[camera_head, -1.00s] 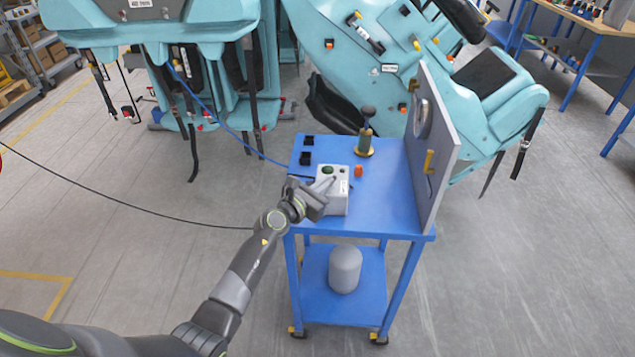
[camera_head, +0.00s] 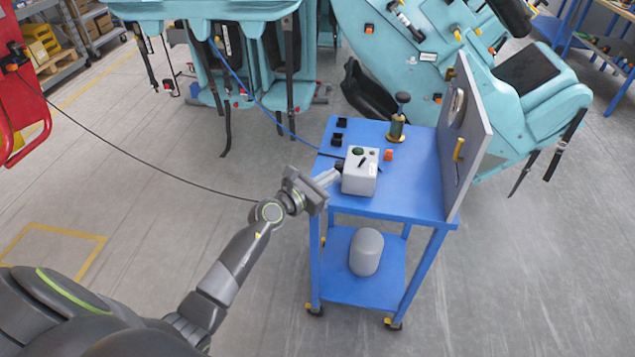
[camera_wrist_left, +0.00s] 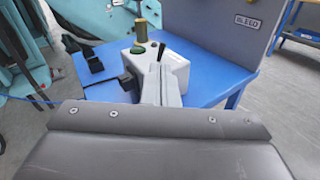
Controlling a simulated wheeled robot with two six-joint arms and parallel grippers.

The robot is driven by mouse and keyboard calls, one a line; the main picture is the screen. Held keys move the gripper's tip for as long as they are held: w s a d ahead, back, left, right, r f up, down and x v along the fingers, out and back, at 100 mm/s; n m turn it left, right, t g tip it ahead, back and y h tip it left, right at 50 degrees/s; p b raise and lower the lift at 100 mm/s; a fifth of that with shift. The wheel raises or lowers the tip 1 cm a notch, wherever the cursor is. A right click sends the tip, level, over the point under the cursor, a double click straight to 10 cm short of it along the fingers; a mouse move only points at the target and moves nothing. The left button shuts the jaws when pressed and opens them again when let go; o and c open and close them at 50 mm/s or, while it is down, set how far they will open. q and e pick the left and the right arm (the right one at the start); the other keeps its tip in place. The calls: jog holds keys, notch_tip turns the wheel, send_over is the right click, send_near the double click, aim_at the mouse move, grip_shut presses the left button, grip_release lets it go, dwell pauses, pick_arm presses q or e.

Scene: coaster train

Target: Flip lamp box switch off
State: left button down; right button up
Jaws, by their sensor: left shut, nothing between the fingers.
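The lamp box (camera_head: 358,182) is a small pale grey box on the blue cart, with a dark green dome lamp (camera_head: 357,151) and a black toggle lever (camera_head: 363,160) on top. In the left wrist view the box (camera_wrist_left: 176,62) is partly hidden behind my fingers. There the lever (camera_wrist_left: 161,52) stands up with a slight tilt, beside the green lamp (camera_wrist_left: 137,49). My left gripper (camera_head: 336,176) is shut and empty, its tips at the left side of the box. In the left wrist view the fingers (camera_wrist_left: 157,88) overlap the box; I cannot tell whether they touch it. My right gripper is not in view.
The blue cart (camera_head: 410,202) also carries an orange piece (camera_head: 388,155), a brass fitting (camera_head: 397,128), black blocks (camera_head: 337,139) and an upright grey panel (camera_head: 466,150). A grey canister (camera_head: 366,252) stands on its lower shelf. Turquoise ride seats stand behind. A black cable crosses the floor at left.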

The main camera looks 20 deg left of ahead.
pick_arm(q)
jog(key=v, duration=0.4)
jog(key=shift+s+d+r, duration=0.15)
jog(key=shift+s+r, duration=0.15)
jog(key=shift+r, duration=0.05)
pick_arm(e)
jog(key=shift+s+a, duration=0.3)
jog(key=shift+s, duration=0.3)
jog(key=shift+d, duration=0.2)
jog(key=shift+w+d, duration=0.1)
